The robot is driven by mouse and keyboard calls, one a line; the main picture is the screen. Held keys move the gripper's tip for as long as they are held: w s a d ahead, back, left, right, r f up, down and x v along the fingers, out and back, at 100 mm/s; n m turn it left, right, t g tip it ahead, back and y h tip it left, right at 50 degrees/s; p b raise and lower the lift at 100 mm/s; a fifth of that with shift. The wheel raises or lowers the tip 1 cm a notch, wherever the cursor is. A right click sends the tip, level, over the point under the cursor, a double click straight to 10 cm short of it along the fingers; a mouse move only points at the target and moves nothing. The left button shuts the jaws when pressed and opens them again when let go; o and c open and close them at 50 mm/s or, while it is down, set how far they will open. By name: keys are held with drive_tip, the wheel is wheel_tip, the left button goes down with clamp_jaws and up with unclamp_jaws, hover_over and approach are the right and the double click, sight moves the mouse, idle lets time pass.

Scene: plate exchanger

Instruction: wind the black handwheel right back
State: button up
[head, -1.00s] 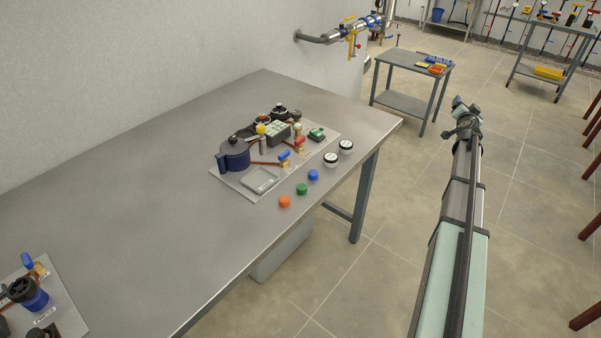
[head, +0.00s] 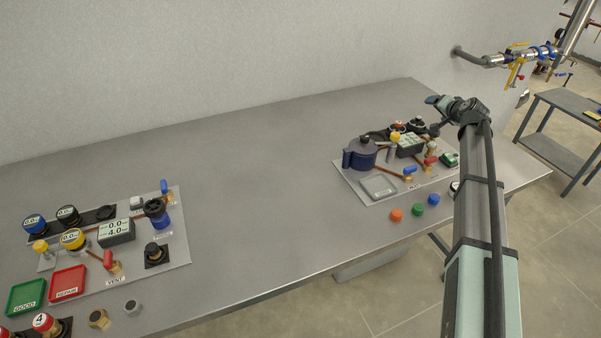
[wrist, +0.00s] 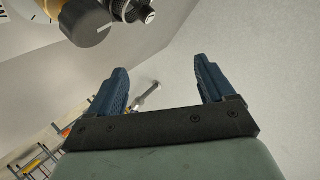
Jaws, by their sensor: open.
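On the left panel (head: 179,255), a black wheel-like top (head: 154,207) sits on a blue upright body; it looks like the black handwheel, though its label is too small to read. My gripper (head: 431,100) is far to its right, in front of the right-hand panel's back edge in the picture, and touches nothing that I can see. In the wrist view my gripper (wrist: 163,82) has its two blue fingers wide apart with nothing between them. A dark grey knob (wrist: 85,24) with a white mark shows at the top of the wrist view, outside the fingers.
A second panel holds a dark blue pot (head: 361,155). The table (head: 270,200) between them is bare. A wall stands behind.

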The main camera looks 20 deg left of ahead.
drive_tip(key=s+a+n+g+y, duration=0.15)
drive_tip(key=s+a, duration=0.35)
drive_tip(key=a, duration=0.7)
drive_tip(key=s+a+r+n+g, duration=0.1)
drive_tip(key=s+a+g, duration=0.35)
drive_tip(key=a, duration=0.75)
drive_tip(key=s+a+n, duration=0.1)
drive_tip(key=s+a, duration=0.5)
drive_tip(key=a, duration=0.6)
drive_tip(key=n+g+h, duration=0.2)
drive_tip(key=g+h, duration=0.3)
drive_tip(key=h, duration=0.2)
approach(153, 205)
drive_tip(key=shift+y, duration=0.25)
wheel_tip(153, 205, down, 9)
drive_tip(key=shift+w+d, duration=0.1)
drive_tip(key=shift+d, duration=0.05)
drive_tip(key=shift+c, duration=0.3)
drive_tip(key=c, duration=1)
